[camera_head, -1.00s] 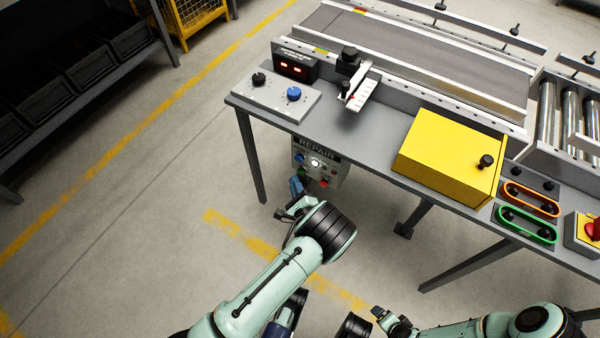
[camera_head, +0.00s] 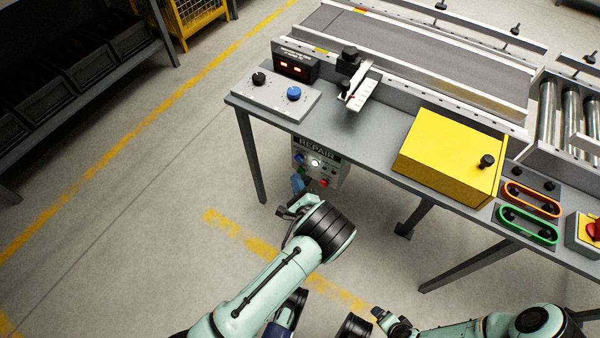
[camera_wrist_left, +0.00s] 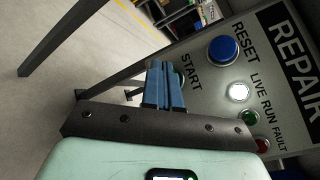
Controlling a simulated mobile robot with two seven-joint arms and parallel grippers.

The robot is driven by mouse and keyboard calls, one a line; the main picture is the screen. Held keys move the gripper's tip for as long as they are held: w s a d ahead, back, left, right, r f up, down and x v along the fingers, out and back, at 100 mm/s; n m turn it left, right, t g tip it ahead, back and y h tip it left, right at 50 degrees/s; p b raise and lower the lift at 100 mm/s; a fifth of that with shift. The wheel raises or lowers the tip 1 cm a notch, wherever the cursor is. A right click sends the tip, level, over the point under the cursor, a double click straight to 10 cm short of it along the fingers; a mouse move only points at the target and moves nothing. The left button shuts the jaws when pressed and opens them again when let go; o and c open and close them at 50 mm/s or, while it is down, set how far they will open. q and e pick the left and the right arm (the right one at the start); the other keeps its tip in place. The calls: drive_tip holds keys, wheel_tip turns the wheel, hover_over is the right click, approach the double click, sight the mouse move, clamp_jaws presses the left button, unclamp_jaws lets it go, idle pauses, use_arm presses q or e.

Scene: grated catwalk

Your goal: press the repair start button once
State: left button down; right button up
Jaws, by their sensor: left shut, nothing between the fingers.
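The REPAIR panel (camera_head: 331,168) hangs under the table's front edge and fills the right of the left wrist view (camera_wrist_left: 270,85). It carries a blue RESET button (camera_wrist_left: 222,50), and the START label (camera_wrist_left: 190,72) sits beside my fingers. The green start button (camera_wrist_left: 181,77) is mostly hidden behind the fingers. My left gripper (camera_head: 297,182) is shut and empty, its blue fingertips (camera_wrist_left: 164,66) pointing at the panel by the START label. I cannot tell whether they touch the button. My right gripper (camera_head: 379,313) is low in the head view, away from the panel; its jaws are unclear.
The panel also has a white LIVE lamp (camera_wrist_left: 238,92), a green RUN lamp (camera_wrist_left: 250,117) and a red FAULT lamp (camera_wrist_left: 262,145). A table leg (camera_head: 251,155) stands left of the panel. A yellow box (camera_head: 448,158) sits on the table above. The floor to the left is clear.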

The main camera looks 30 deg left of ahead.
use_arm(q)
drive_tip(key=shift+w+b, duration=0.3)
drive_tip(key=shift+w, duration=0.45)
idle(0.5)
idle(0.3)
drive_tip(key=shift+s+p, duration=0.7)
drive_tip(key=shift+s, duration=0.5)
drive_tip(key=s, duration=0.1)
drive_tip(key=s+p, duration=0.1)
drive_tip(key=s, duration=0.1)
drive_tip(key=s+p, duration=0.1)
drive_tip(key=s, duration=0.1)
drive_tip(key=shift+a, duration=0.25)
